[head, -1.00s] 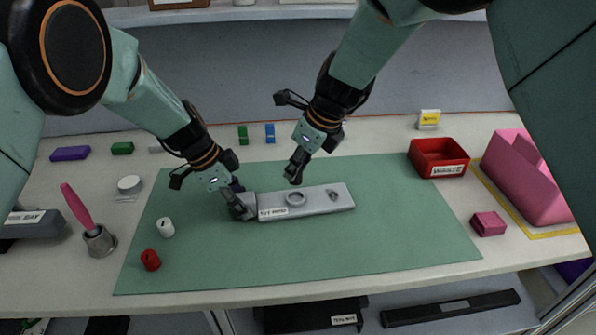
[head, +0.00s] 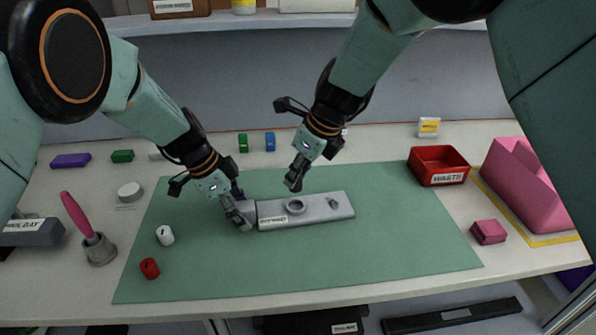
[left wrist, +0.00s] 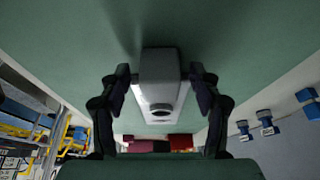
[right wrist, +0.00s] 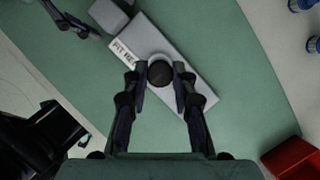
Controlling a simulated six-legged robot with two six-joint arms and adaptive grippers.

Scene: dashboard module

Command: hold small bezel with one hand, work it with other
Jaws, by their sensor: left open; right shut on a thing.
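A long grey fixture (head: 328,212) with a white label lies on the green mat, with a raised ring (head: 296,206) and a small knob (head: 333,203). A separate-looking grey block (head: 241,213) sits at its left end. My left gripper (head: 236,208) is open around that block; in the left wrist view (left wrist: 160,72) its fingers stand either side of it. My right gripper (head: 293,183) is above the fixture near the ring. In the right wrist view it is shut on a dark round piece (right wrist: 160,72). I cannot tell which part is the small bezel.
A red waste bin (head: 438,178), a pink box (head: 488,232) and a large pink container (head: 533,190) stand right. White (head: 165,235) and red (head: 149,268) cylinders and a pink-handled tool (head: 84,222) are left. The mat's front is clear.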

